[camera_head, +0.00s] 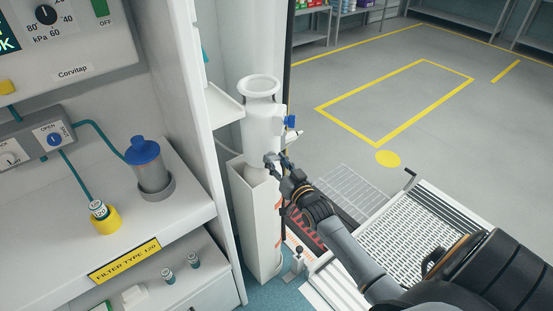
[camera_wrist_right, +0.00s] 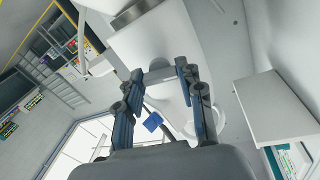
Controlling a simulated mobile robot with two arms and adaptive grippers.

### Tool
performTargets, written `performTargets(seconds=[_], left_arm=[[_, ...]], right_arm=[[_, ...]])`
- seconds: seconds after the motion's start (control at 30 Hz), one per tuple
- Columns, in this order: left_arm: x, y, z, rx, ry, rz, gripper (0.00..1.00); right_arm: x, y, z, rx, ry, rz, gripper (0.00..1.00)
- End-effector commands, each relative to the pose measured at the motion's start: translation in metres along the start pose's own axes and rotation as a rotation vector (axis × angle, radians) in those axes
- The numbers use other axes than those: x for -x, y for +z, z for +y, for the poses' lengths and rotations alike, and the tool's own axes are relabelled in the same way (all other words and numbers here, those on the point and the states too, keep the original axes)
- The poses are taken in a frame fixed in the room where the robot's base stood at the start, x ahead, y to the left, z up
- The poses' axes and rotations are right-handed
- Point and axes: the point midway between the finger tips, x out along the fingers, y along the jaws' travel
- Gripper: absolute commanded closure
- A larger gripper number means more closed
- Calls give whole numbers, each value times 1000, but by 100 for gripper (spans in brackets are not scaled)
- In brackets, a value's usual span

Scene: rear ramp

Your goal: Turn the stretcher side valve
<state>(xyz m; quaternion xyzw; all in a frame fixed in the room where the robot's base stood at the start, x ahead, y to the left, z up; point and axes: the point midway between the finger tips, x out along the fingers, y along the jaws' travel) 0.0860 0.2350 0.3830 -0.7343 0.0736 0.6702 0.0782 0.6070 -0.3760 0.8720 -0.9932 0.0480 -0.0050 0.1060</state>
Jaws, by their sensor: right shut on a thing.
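A tall white cylinder (camera_head: 264,125) with a flared collar stands upright in a white open-topped holder (camera_head: 256,215) at the end of the cabinet. A blue valve knob (camera_head: 291,122) sticks out from the right side of its upper part. My right gripper (camera_head: 272,162) is at the cylinder's lower front, below the knob, and is shut on the white cylinder. In the right wrist view the white cylinder (camera_wrist_right: 166,98) shows between the fingers, and the blue knob (camera_wrist_right: 152,121) shows nearer the palm. The exact finger contact is hard to see. My left gripper is not in view.
A white counter (camera_head: 105,250) at the left carries a blue-lidded canister (camera_head: 148,165) and a yellow-based vial (camera_head: 102,217). A small shelf (camera_head: 222,105) juts beside the cylinder. A perforated ramp (camera_head: 415,230) lies at the right. Open grey floor with yellow markings lies beyond.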

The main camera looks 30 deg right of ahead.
Motion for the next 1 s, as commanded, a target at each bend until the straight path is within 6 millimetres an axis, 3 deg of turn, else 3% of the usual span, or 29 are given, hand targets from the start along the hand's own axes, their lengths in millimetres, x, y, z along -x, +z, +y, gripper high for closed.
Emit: performTargets(seconds=[0.43, 1.0], left_arm=[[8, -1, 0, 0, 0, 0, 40], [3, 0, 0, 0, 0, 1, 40]], right_arm=[[0, 0, 0, -426, 0, -1, 94], [0, 2, 0, -964, 0, -1, 94]])
